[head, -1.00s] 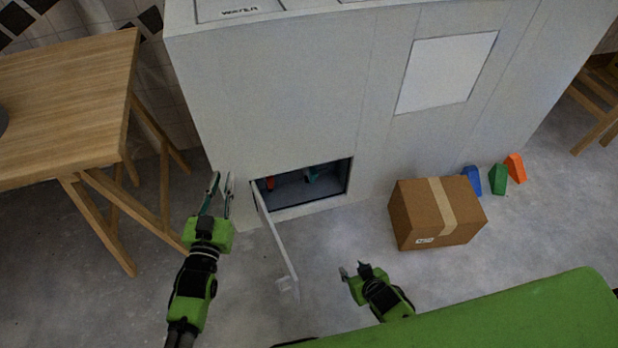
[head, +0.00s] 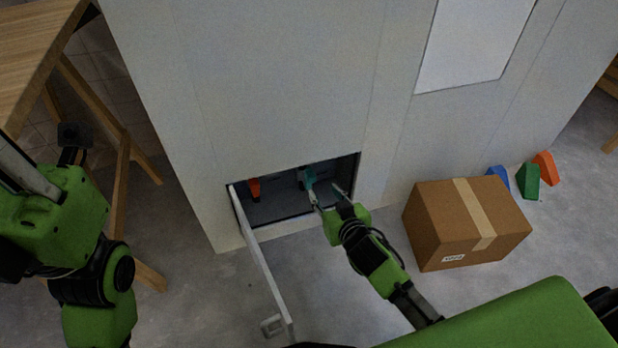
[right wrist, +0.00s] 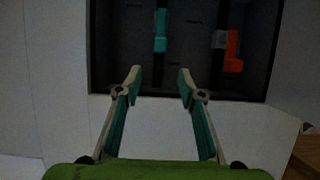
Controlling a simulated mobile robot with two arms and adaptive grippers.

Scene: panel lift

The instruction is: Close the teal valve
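The teal valve (head: 309,178) is inside the low open compartment (head: 283,206) in the grey wall. In the right wrist view the teal valve (right wrist: 160,32) sits on a dark vertical pipe, ahead of the fingers. My right gripper (head: 327,190) is open at the compartment's mouth, close in front of the valve. In the right wrist view its fingers (right wrist: 158,80) are spread with nothing between them. The fingers appear apart from the valve. My left gripper (head: 73,140) is at the left edge, far from the compartment; its fingertips are not clearly seen.
An orange-red valve (head: 254,188) is beside the teal one in the same compartment. The compartment door (head: 262,268) stands open toward me. A cardboard box (head: 468,225) is on the floor to the right, with coloured wedges (head: 530,180) behind it. A wooden table (head: 35,50) is at left.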

